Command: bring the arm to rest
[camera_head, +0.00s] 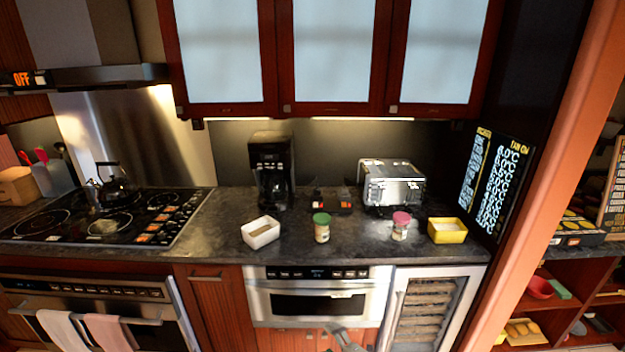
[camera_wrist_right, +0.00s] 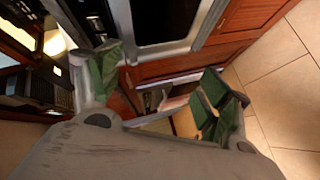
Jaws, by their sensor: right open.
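My right gripper (camera_head: 345,338) shows at the bottom edge of the head view, in front of the wooden panel below the microwave drawer (camera_head: 275,305). In the right wrist view its green-padded fingers (camera_wrist_right: 162,85) are spread wide apart with nothing between them. The steel microwave drawer with its dark window (camera_wrist_right: 165,22) is at the top of that view, beyond the fingers and apart from them. The drawer front looks shut, flush with the cabinets. My left gripper is in neither view.
The counter (camera_head: 215,235) above holds a white container (camera_head: 260,232), two lidded jars, a yellow container (camera_head: 447,231), a toaster (camera_head: 391,186) and a coffee maker (camera_head: 270,165). An oven with towels (camera_head: 60,330) stands left and a glass-fronted cooler (camera_head: 425,310) right. Tiled floor (camera_wrist_right: 285,75) is clear.

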